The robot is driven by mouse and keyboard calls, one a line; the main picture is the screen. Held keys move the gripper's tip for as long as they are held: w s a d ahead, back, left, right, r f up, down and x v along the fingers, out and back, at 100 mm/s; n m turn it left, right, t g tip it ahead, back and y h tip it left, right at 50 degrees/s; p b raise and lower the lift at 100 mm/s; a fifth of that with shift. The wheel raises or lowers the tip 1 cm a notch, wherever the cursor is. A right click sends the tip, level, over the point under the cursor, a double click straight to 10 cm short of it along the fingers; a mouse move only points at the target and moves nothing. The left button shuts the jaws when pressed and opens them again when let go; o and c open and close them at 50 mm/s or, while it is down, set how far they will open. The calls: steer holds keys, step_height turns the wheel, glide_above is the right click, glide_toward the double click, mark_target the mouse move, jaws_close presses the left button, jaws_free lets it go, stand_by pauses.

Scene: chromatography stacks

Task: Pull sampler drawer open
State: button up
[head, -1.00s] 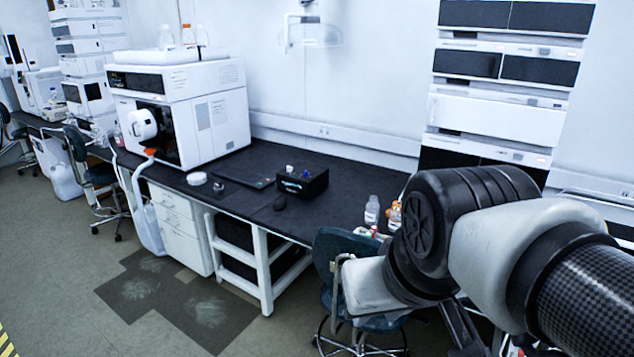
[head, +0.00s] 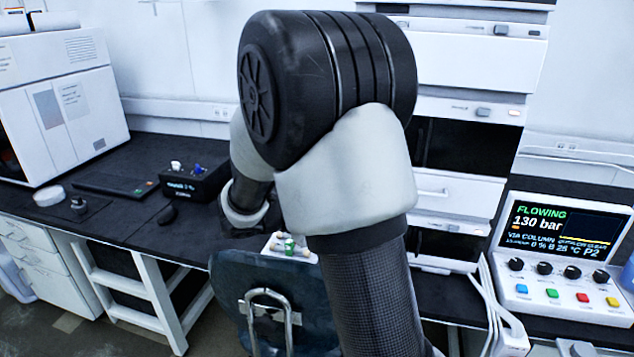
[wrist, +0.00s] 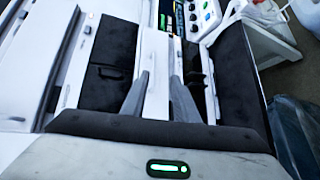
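A white drawer front with a bar handle (head: 432,192) shows low in the instrument stack in the head view, partly behind my arm. It looks shut, and I cannot read a label that names it as the sampler drawer. My gripper (wrist: 160,88) shows in the wrist view with its two grey fingers apart and nothing clearly held between them. A white panel (wrist: 154,62) of the stack lies beyond and between the fingers; I cannot tell whether they touch it. In the head view my arm hides the gripper.
A control unit with a lit screen (head: 559,234) and knobs stands right of the stack. A blue chair (head: 250,290) stands in front of the bench. A black box (head: 195,180) and a white instrument (head: 60,100) are at the left.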

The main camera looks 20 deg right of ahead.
steer(key=w+f+t+h, duration=0.1)
steer(key=w+f, duration=0.1)
steer(key=w, duration=0.1)
glide_toward(420, 194)
steer(key=shift+n, duration=0.3)
steer(key=d, duration=0.5)
steer(key=d+f, duration=0.1)
steer(key=d, duration=0.1)
steer(key=shift+w+d+b, duration=0.3)
steer(key=shift+d+b, duration=0.05)
steer(key=shift+d, duration=0.05)
jaws_close()
stand_by(0.6)
